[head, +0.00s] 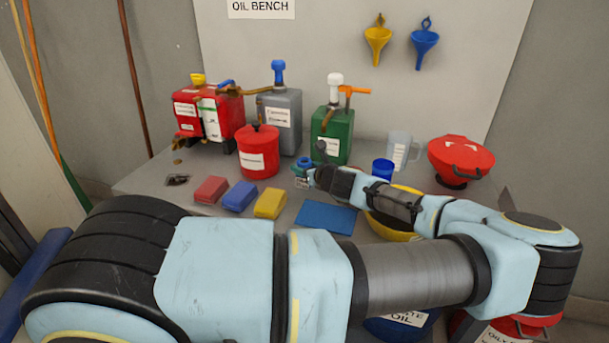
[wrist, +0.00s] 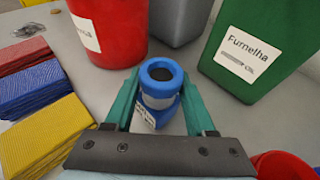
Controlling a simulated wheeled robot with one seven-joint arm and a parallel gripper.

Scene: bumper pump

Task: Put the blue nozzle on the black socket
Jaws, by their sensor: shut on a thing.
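The blue nozzle (wrist: 160,76) is between the teal fingers of my gripper (wrist: 160,100) in the wrist view. It has a round blue top with a dark opening and a pale band below. In the head view the blue nozzle (head: 304,162) shows small at the tip of my gripper (head: 304,174), low over the bench, in front of the green can. My gripper is shut on it. I cannot pick out the black socket for sure; a dark round piece (head: 321,146) shows against the front of the green can. The nozzle's underside is hidden.
The green can (head: 333,130), grey can (head: 281,125) and red canister (head: 258,155) stand behind my gripper. Red, blue and yellow cloths (head: 269,204) lie to its left. A blue cup (head: 382,169) and yellow bowl (head: 385,229) are to its right. My arm covers the front.

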